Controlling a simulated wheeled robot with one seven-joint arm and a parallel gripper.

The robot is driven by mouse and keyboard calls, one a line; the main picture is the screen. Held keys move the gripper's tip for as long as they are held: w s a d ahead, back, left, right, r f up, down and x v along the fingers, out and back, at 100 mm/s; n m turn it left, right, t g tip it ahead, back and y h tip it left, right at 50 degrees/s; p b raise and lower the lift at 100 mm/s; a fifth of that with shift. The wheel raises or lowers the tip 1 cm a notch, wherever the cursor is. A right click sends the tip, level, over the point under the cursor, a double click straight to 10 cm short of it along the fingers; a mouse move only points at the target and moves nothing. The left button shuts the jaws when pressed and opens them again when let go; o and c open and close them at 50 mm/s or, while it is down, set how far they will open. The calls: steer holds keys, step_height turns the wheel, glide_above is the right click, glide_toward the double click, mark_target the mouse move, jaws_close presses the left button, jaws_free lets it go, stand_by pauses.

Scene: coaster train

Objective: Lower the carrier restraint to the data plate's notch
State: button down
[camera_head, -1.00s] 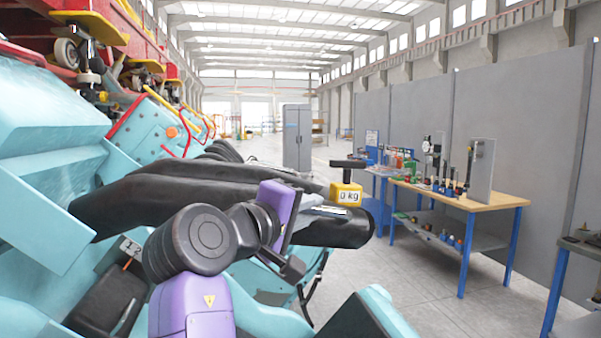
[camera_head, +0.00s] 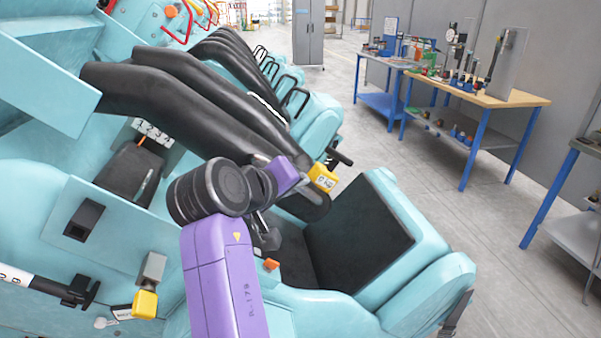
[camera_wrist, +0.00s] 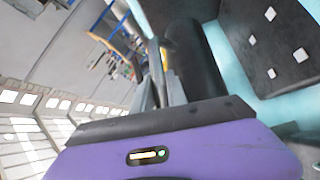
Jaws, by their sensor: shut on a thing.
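The carrier restraint (camera_head: 185,92) is a pair of thick black padded bars sloping down to the right over the turquoise seat. A yellow gauge block (camera_head: 322,178) sits by its lower end. My gripper (camera_head: 304,188) is shut on the restraint near this end, its fingertips partly hidden. In the wrist view, my gripper (camera_wrist: 158,80) is closed beside a black padded bar (camera_wrist: 196,62), with a bit of yellow behind. A white number plate (camera_head: 153,132) with an orange pointer shows near the restraint's upper end; it may be the data plate. I cannot make out its notch.
A black seat pad (camera_head: 360,228) in a turquoise shell lies below and right of my gripper. A second yellow block (camera_head: 145,304) is at lower left. More black restraints stand behind. A workbench (camera_head: 490,98) stands at the right, with open floor between.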

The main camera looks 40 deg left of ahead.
steer(key=shift+s+f, duration=0.1)
steer(key=shift+f, duration=0.2)
steer(key=c, duration=1.3)
jaws_free()
steer(key=shift+r, duration=0.15)
steer(key=shift+s+r, duration=0.25)
steer(key=shift+s, duration=0.15)
steer(key=b+v, duration=0.1)
steer(key=v, duration=0.5)
steer(key=shift+s+d+r, duration=0.15)
steer(key=shift+s, duration=0.2)
